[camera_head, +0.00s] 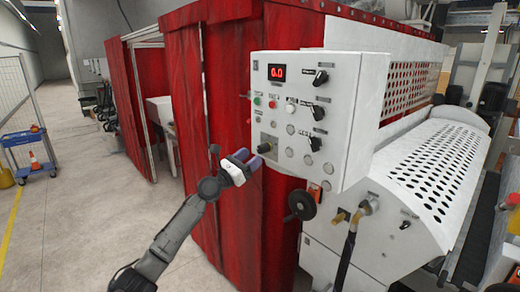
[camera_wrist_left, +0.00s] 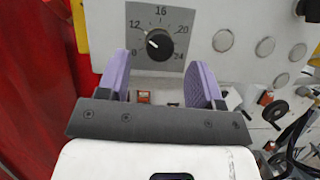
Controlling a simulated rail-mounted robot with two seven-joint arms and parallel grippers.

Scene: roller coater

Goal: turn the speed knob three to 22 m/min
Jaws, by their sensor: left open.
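A white control panel (camera_head: 285,95) holds a black round knob (camera_head: 265,148) on a grey plate at its lower left. In the left wrist view this knob (camera_wrist_left: 158,45) sits in a dial marked 12, 16, 20 and 24. Its white pointer aims up and left, near 12. My left gripper (camera_head: 248,159) is just in front of the panel, below and left of the knob. In the left wrist view its purple fingers (camera_wrist_left: 162,62) are open and empty, spread to either side below the knob, not visibly touching it. My right gripper is not in view.
Several black selector knobs (camera_head: 318,111) run down the panel's right side. A red display (camera_head: 277,72) reads 0.0. A black handwheel (camera_head: 301,205) sticks out below the panel. Red curtains (camera_head: 185,90) stand left, with open floor (camera_head: 75,230) beyond.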

